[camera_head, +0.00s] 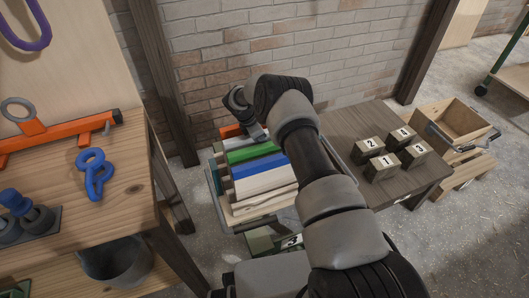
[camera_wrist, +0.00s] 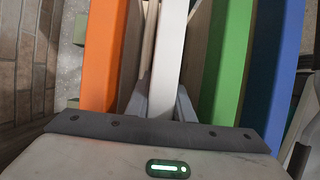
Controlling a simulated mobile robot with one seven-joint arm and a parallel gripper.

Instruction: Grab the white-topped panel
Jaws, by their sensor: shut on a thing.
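The white-topped panel (camera_wrist: 170,50) stands on edge between an orange-topped panel (camera_wrist: 103,50) and a green-topped panel (camera_wrist: 230,65) in the wrist view. My gripper (camera_wrist: 160,103) is shut on it, with a grey finger on each side. The fingertips are partly hidden between the panels. In the head view my gripper (camera_head: 252,130) reaches down at the back of the panel rack (camera_head: 217,190). My arm hides part of the row there.
Numbered blocks (camera_head: 381,167) sit on the dark table at right. A wooden bench (camera_head: 120,190) stands at left, and a brick wall (camera_head: 290,50) rises behind.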

